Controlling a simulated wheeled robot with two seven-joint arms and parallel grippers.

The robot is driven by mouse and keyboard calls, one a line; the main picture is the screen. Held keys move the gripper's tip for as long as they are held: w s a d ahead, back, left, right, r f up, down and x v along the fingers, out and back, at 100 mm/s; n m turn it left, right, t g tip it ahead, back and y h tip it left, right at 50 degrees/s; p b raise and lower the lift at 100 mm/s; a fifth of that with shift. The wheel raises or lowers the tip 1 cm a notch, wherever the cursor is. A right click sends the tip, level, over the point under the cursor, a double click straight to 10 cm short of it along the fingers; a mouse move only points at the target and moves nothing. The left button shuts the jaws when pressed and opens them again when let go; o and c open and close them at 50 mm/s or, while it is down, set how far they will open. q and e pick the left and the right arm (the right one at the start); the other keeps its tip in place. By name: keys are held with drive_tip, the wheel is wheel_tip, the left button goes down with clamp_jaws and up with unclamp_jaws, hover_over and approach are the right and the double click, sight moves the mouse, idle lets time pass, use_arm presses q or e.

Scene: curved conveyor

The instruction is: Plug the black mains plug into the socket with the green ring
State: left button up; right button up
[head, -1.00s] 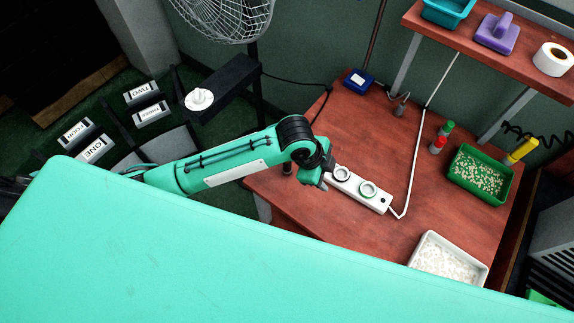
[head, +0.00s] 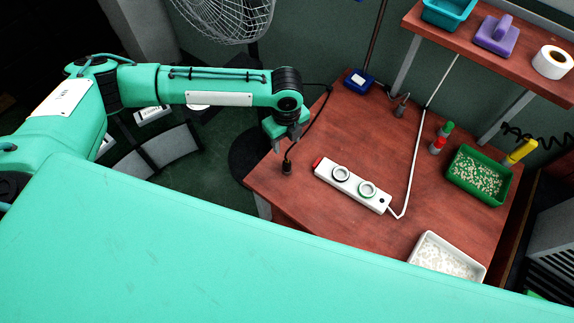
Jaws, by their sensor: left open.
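The black mains plug (head: 287,168) stands near the left edge of the red-brown table, its cord rising from its top. My left gripper (head: 291,139) is open just above and behind the plug, with no visible hold on it; the fingers are small and dark. A white power strip (head: 352,185) lies to the right of the plug. Its socket with the green ring (head: 367,189) is toward the right end. A second socket with a dark ring (head: 341,173) is to its left. Both sockets look empty. My right gripper is out of view.
The strip's white cable (head: 415,165) runs toward the back. A blue box (head: 359,81) and a small dark object (head: 401,106) stand behind. A green tray (head: 482,193), a white tray (head: 428,243) and red and green bottles (head: 438,146) are right. A fan (head: 225,18) stands back left.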

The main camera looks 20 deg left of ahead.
use_arm(q)
hover_over(287, 162)
wheel_tip(287, 162, down, 6)
drive_tip(key=shift+a+f+p, duration=0.1)
drive_tip(key=shift+f+p, duration=0.1)
drive_tip(key=shift+p, duration=0.25)
wheel_tip(287, 162, down, 5)
drive_tip(key=shift+r+p, duration=0.15)
drive_tip(key=shift+p, duration=0.8)
drive_tip(key=shift+f, duration=0.3)
drive_tip(key=shift+c, duration=0.4)
clamp_jaws()
